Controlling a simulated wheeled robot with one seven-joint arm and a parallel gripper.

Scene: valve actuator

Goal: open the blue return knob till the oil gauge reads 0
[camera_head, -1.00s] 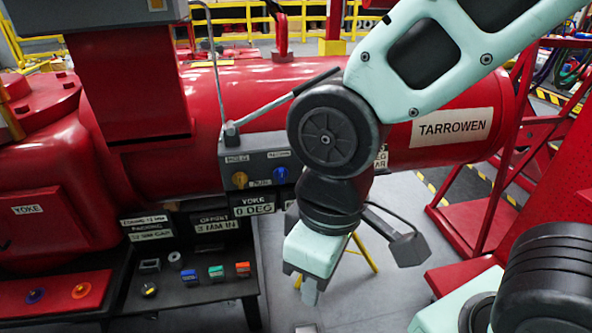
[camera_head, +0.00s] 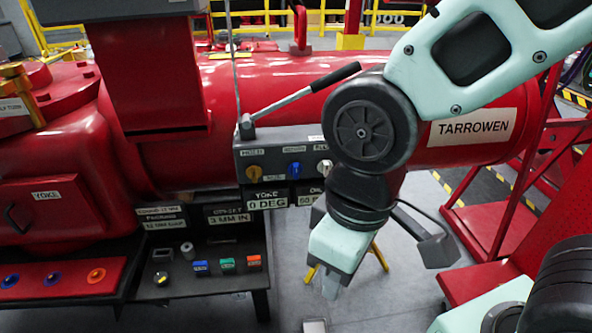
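The blue return knob (camera_head: 294,168) sits in the middle of a grey panel (camera_head: 247,160) on the red cylinder's front.
A lever (camera_head: 300,98) rises from the panel's top toward my arm. A yoke plate (camera_head: 267,200) reads 0 DEG. A black bench (camera_head: 210,281) with small coloured blocks stands lower left. Grey floor lies right of it, with a yellow stand (camera_head: 379,257) behind my gripper.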

